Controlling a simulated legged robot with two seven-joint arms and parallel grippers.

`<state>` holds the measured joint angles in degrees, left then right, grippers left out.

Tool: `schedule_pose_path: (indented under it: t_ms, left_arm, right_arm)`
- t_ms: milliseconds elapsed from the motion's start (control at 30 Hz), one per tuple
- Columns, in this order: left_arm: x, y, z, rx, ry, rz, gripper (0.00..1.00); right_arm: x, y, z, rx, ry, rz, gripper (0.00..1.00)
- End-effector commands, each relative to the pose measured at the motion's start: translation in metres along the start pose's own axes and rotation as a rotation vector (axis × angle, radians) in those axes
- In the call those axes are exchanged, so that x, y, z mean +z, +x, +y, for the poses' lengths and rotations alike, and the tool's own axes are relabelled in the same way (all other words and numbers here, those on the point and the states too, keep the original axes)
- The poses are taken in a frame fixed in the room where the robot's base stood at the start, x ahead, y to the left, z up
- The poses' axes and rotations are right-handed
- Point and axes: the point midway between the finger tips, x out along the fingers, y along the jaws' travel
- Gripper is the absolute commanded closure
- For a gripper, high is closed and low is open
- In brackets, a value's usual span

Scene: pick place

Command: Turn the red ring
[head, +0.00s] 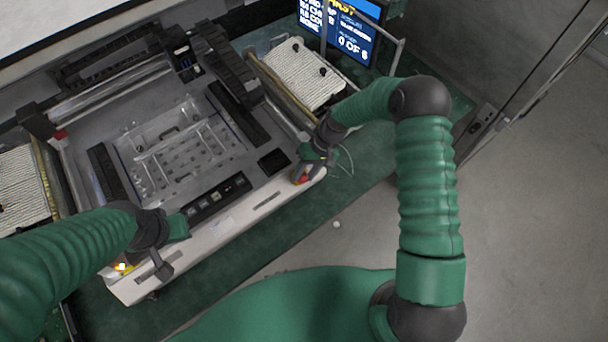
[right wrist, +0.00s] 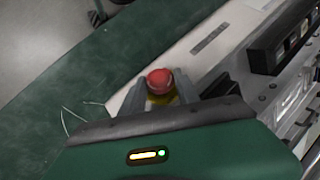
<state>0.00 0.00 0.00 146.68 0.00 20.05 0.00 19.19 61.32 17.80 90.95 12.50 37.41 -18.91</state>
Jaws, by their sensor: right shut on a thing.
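The red ring (right wrist: 160,79) is a round red knob-like piece on a yellow base, at the corner of the machine's white front edge. In the head view the red piece (head: 302,179) is small and partly covered by my right gripper (head: 308,170). In the right wrist view, the grey fingers of my right gripper (right wrist: 158,90) stand on both sides of it, shut on it. My left gripper (head: 165,262) is over the left part of the machine's front edge, apart from the ring. Its fingertips are too unclear to judge.
The machine's bed (head: 190,150) holds a clear tray-like frame and dark rails. A black switch panel (head: 217,197) sits along its front. A screen (head: 345,30) stands at the back right. Thin pale wires (head: 345,160) curl beside the right gripper. Grey floor (head: 530,200) is clear at right.

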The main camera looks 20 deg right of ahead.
Motion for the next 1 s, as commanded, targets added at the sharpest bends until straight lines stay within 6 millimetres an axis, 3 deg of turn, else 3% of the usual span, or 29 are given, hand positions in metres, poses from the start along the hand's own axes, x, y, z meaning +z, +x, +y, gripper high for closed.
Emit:
schedule_pose_path:
  t_ms: [467, 500, 633, 1000]
  left_arm:
    - [0.0002, 0.0011, 0.0, 0.0, 0.0, 0.0, 1.0]
    - [0.0002, 0.0011, 0.0, 0.0, 0.0, 0.0, 1.0]
    - [0.0002, 0.0011, 0.0, 0.0, 0.0, 0.0, 1.0]
    - [0.0006, 0.0028, 0.0, 0.0, 0.0, 0.0, 1.0]
  right_arm:
    - [-0.0034, -0.0022, 0.0013, -0.01, 0.013, 0.01, 1.0]
    - [-0.0034, -0.0022, 0.0013, -0.01, 0.013, 0.01, 0.59]
    - [-0.0023, -0.0015, 0.0011, -0.011, 0.013, 0.007, 0.42]
    - [-0.0008, -0.0052, 0.001, -0.011, 0.012, 0.004, 0.41]
